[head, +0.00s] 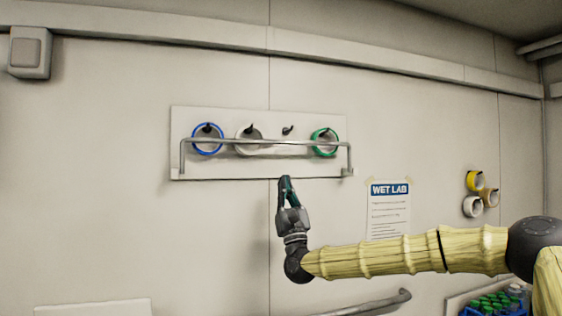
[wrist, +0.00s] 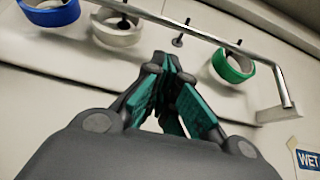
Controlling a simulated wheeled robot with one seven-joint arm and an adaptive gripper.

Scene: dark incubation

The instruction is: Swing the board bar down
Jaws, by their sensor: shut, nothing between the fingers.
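The board (head: 225,172) is a pale panel on the wall, with pegs along it. The board bar (head: 265,141) is a grey metal rail running across the front of the hung rolls, with a bent arm at each end. It also shows in the wrist view (wrist: 190,28). My gripper (head: 285,180) is shut and empty, pointing up just below the board's lower edge, under the bar's middle. In the wrist view its fingertips (wrist: 168,58) meet below the bar, and no contact with it is visible.
A blue roll (head: 194,147), a white roll (head: 240,146) and a green roll (head: 314,146) hang on pegs; one peg (head: 288,130) is bare. A WET LAB sign (head: 389,215) and wall-mounted tape rolls (head: 475,181) are at right. A rail (head: 375,305) is below.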

